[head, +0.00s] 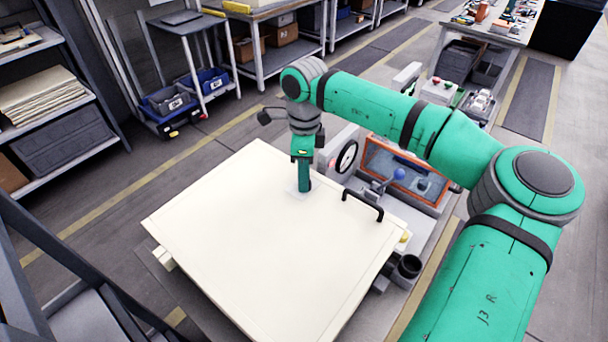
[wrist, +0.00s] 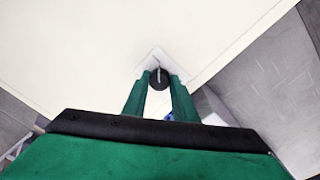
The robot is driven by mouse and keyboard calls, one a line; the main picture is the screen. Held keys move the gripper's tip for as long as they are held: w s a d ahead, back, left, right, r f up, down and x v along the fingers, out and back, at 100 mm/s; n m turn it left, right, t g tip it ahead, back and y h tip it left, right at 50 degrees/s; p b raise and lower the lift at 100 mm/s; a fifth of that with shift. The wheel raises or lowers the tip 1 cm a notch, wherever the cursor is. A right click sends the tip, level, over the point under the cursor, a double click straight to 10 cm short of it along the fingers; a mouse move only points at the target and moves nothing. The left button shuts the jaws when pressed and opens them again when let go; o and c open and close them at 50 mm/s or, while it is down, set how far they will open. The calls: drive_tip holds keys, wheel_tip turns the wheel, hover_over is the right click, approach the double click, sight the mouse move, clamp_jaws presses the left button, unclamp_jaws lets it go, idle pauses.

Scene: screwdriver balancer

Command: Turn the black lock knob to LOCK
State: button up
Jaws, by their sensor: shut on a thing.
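The black lock knob (wrist: 159,78) sits on a small pale square plate (wrist: 153,58) near a corner of the cream panel (wrist: 90,40). A light line runs across the knob's face, roughly up and down in the wrist view. My gripper (wrist: 159,86) is shut on the knob, with one green finger on each side. In the head view my gripper (head: 304,188) points down at the plate (head: 293,190) near the panel's far edge, and it hides the knob. No LOCK marking is readable in either view.
A black handle (head: 362,204) stands up from the panel (head: 230,240), right of my gripper. Behind it is a machine with a round dial (head: 346,157) and an orange-framed window (head: 405,172). Shelves (head: 60,110) stand at the left. The panel's middle is clear.

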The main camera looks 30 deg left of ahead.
idle(0.4)
drive_tip(key=o, duration=1)
drive_tip(key=shift+o, duration=0.2)
wheel_tip(320, 180, up, 11)
drive_tip(key=shift+w+a, duration=0.15)
drive_tip(key=shift+w, duration=0.1)
drive_tip(key=shift+f, duration=0.1)
